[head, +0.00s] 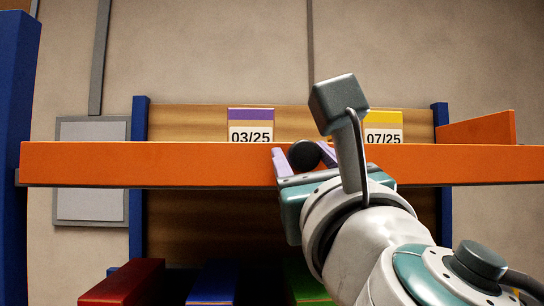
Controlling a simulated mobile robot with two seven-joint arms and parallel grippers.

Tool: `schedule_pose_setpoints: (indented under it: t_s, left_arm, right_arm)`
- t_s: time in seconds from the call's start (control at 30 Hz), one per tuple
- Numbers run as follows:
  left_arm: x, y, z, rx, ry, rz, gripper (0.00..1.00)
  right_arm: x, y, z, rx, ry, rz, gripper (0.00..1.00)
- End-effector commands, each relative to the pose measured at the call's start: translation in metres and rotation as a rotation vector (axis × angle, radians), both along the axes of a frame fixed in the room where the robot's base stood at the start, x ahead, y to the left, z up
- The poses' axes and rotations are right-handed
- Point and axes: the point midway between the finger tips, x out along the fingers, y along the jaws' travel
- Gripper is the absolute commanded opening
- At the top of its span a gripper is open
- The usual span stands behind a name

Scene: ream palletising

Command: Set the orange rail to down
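The orange rail (150,164) is a long, level bar running across the whole middle of the head view, in front of the wooden back panel. My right gripper (304,158) is at the rail, near its middle, with the arm coming in from the lower right. Its pale lilac fingertips show on either side of a dark round knob-like part (304,155). I cannot tell whether the fingers touch it or whether it belongs to the rail. My own wrist hides part of the rail there. My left gripper is not in view.
Behind the rail are a purple-topped label "03/25" (251,128) and a yellow-topped label "07/25" (383,127). A shorter orange piece (478,129) runs back at the right. Blue posts (139,120) flank the panel. Red (125,284), blue (214,284) and green (304,284) items stand below.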

Motion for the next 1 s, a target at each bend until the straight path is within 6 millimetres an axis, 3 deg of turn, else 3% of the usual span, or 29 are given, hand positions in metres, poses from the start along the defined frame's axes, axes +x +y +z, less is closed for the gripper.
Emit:
schedule_pose_setpoints:
  t_s: [0.07,0.43,1.0]
  left_arm:
    - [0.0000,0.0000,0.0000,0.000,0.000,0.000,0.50]
    - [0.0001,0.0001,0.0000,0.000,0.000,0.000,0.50]
    - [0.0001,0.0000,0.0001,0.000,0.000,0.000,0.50]
  right_arm:
    - [0.0001,-0.0001,0.0001,0.000,0.000,0.000,0.42]
    - [0.0001,0.0001,0.0000,0.000,0.000,0.001,0.00]
    - [0.0004,0.0003,-0.0002,-0.001,0.001,0.002,0.00]
